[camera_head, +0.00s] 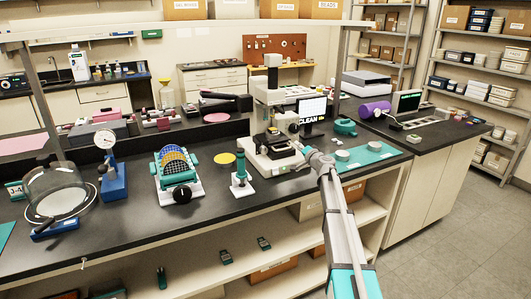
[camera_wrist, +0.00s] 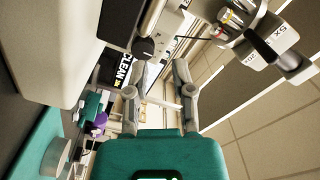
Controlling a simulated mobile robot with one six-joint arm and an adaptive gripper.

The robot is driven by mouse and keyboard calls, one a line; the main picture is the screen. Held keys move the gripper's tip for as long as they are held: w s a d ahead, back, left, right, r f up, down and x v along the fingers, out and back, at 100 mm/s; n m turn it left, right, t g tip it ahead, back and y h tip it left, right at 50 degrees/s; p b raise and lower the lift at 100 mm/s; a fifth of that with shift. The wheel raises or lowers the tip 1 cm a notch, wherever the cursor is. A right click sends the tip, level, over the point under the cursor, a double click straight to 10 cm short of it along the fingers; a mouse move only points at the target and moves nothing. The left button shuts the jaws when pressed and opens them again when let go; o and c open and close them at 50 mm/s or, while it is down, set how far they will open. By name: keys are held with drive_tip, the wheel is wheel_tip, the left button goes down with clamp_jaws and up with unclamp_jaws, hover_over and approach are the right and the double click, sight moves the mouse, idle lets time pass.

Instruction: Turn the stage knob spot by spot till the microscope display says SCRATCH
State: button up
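The microscope (camera_head: 268,95) stands on the black bench in the head view, with a dark sample stage low on its base. The display (camera_head: 311,107) behind it on the right reads CLEAN, and the same word shows sideways on the display (camera_wrist: 111,68) in the wrist view. A dark round knob (camera_wrist: 143,48) on the instrument lies just beyond the tip of my gripper's left finger. My gripper (camera_wrist: 160,72) is open, with a clear gap between its fingers and nothing between them. In the head view my gripper (camera_head: 303,147) is at the instrument's right side; contact with the knob cannot be told.
A teal mat (camera_head: 378,157) with grey round pieces lies right of the instrument. A teal-and-white stand (camera_head: 241,180) and a drum device (camera_head: 176,172) stand to the left. A purple cylinder (camera_head: 375,110) is on the right-hand bench. The floor at right is clear.

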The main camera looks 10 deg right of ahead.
drive_tip(key=shift+v, duration=1.15)
drive_tip(key=shift+s, duration=0.1)
drive_tip(key=v, duration=1.1)
drive_tip(key=shift+s, duration=0.4)
drive_tip(key=s+a+f+n+g+y, duration=0.1)
drive_tip(key=s+a+f+n+g, duration=0.35)
drive_tip(key=s+a, duration=0.3)
drive_tip(key=s+a+f+n+g+y, duration=0.1)
drive_tip(key=s+a+f+n+g, duration=0.2)
drive_tip(key=s+a+f+g, duration=0.45)
drive_tip(key=s+a+f+g+h, duration=0.1)
drive_tip(key=s+f+g+h, duration=0.1)
drive_tip(key=s, duration=0.8)
drive_tip(key=s+f+n+g+h, duration=0.1)
drive_tip(key=s+f+g+h, duration=0.2)
drive_tip(key=s, duration=0.7)
drive_tip(key=f+h, duration=0.1)
drive_tip(key=h, duration=0.1)
drive_tip(key=shift+a+f+h, duration=0.25)
drive_tip(key=shift+a+h, duration=0.05)
drive_tip(key=shift+a, duration=0.05)
